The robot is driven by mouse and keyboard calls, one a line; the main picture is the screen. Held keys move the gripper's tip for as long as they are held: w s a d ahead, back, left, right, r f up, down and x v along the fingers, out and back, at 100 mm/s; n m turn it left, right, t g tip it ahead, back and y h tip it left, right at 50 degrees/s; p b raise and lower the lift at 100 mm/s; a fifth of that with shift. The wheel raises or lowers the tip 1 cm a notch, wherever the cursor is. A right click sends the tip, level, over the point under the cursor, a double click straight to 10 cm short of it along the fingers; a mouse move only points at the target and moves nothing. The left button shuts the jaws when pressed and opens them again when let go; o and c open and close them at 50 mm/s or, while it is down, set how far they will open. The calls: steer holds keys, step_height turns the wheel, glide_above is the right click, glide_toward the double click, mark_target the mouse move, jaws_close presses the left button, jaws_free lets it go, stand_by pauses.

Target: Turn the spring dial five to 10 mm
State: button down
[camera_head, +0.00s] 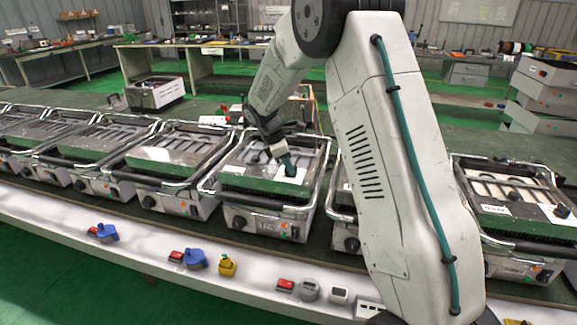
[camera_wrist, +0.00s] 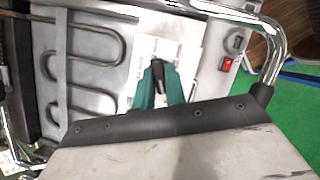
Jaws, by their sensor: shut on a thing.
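My gripper (camera_head: 287,168) reaches down onto a white plate on the open top of a grill-like heating unit (camera_head: 237,216) in the middle of the head view. In the wrist view, the teal fingers of my gripper (camera_wrist: 160,78) close together over the white plate (camera_wrist: 188,48), beside the looped heating rods (camera_wrist: 88,45). The fingers are shut on a small dark part, which I take to be the spring dial; they hide most of it. I cannot read any scale or number on it.
A chrome tube handle (camera_wrist: 272,35) curves beside the plate. Similar units (camera_head: 165,165) stand in a row on both sides. Blue knobs (camera_head: 195,259), a yellow one (camera_head: 227,265) and a red button (camera_head: 285,285) sit on the white front rail.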

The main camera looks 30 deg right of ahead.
steer(key=m+g, duration=0.1)
steer(key=m, duration=0.2)
steer(key=m+y, duration=0.1)
steer(key=m, duration=0.2)
steer(key=shift+w+d+g, duration=0.1)
steer(key=shift+w+g, duration=0.05)
steer(key=shift+g, duration=0.25)
steer(key=m+y, duration=0.1)
steer(key=m, duration=0.1)
steer(key=m+y, duration=0.1)
steer(key=m, duration=0.1)
steer(key=shift+d+m+g, duration=0.1)
steer(key=shift+m+g, duration=0.3)
steer(key=c, duration=1.4)
jaws_free()
steer(key=shift+c, duration=0.2)
steer(key=v, duration=0.7)
steer(key=shift+w+r, duration=0.25)
steer(key=shift+r, duration=0.15)
steer(key=shift+m, duration=0.3)
